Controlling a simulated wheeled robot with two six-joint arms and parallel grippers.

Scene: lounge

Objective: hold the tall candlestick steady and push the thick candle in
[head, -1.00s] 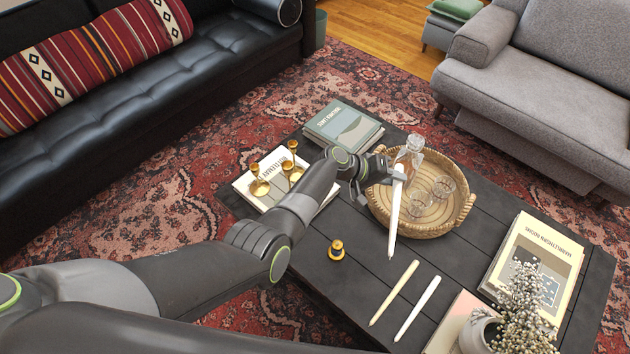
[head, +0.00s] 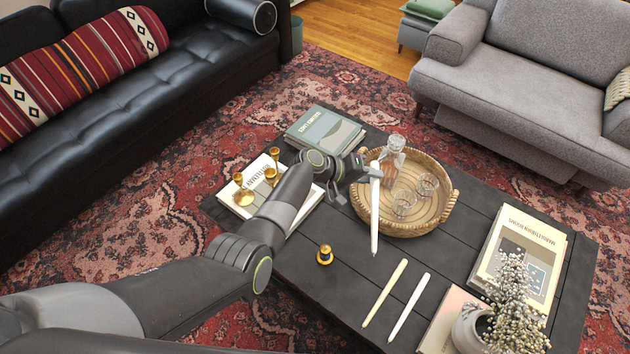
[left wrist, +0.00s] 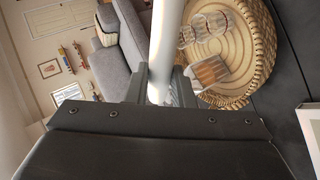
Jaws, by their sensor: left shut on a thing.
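My left gripper (head: 372,170) is shut on a white candle (head: 375,215), which hangs nearly upright over the table by the near left rim of the wicker tray. In the left wrist view, the candle (left wrist: 165,45) runs up between the fingers (left wrist: 160,88). Several brass candlesticks (head: 240,186) stand on a white book at the left end of the table; I cannot tell surely which is tallest. A short brass holder (head: 325,255) stands alone, empty, nearer to me. A cream candle (head: 385,292) and a white candle (head: 409,306) lie side by side. My right gripper is out of view.
The wicker tray (head: 451,207) holds a decanter (head: 393,155) and glasses (head: 404,200). Books (head: 325,132) lie at the back left, more books (head: 520,250) at the right. A flower vase (head: 470,328) stands at the near right. Dark tabletop is bare around the short holder.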

